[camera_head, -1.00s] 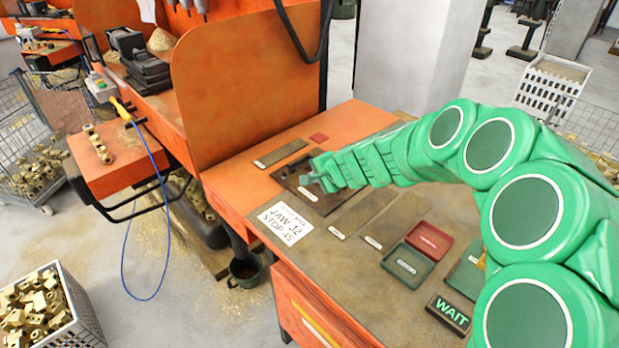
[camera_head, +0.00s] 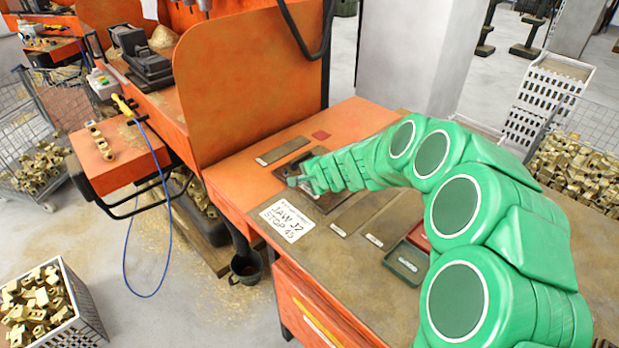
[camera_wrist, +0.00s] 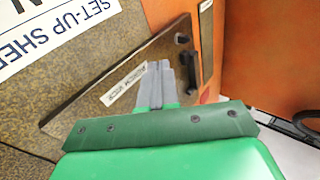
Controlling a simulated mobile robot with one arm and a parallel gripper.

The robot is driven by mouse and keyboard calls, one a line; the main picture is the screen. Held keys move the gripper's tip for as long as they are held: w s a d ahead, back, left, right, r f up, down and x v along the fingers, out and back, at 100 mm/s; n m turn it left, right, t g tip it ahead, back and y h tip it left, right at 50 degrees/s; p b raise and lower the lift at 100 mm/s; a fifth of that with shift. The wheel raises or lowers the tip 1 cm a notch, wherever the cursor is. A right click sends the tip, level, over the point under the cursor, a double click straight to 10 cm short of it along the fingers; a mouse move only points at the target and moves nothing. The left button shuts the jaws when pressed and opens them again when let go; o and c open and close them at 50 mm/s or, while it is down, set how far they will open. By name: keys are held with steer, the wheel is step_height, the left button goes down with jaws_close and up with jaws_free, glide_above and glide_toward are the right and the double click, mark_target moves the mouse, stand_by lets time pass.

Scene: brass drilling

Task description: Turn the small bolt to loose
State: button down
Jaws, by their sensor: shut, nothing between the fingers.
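My gripper (camera_head: 294,182) is shut and empty over a dark rectangular plate (camera_head: 328,203) on the bench. In the wrist view, the grey fingers (camera_wrist: 159,68) are together and point across this labelled plate (camera_wrist: 85,122), beside its white label. A small dark bolt-like piece (camera_wrist: 182,39) stands near the plate's far end, ahead and slightly right of the fingertips. They appear apart from it.
A white note (camera_head: 287,221) lies on the bench (camera_head: 340,268) left of the plate. Narrow strips flank the plate. A green tray (camera_head: 405,262) lies nearer, partly behind my arm. A tall orange panel (camera_head: 247,80) rises at the back left.

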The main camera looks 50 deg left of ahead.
mark_target(287, 172)
steer(key=shift+x, duration=1.6)
steer(key=shift+w+a, duration=0.1)
steer(key=shift+a, duration=0.25)
steer(key=shift+w+a+r, duration=0.15)
steer(key=shift+a, duration=1.4)
steer(key=shift+a, duration=0.1)
steer(key=shift+w+a+n+g, duration=0.2)
steer(key=shift+n+g, duration=0.1)
steer(key=shift+n, duration=0.1)
steer(key=shift+s+a+r, duration=0.1)
steer(key=shift+s+a, duration=0.05)
steer(key=shift+s, duration=0.1)
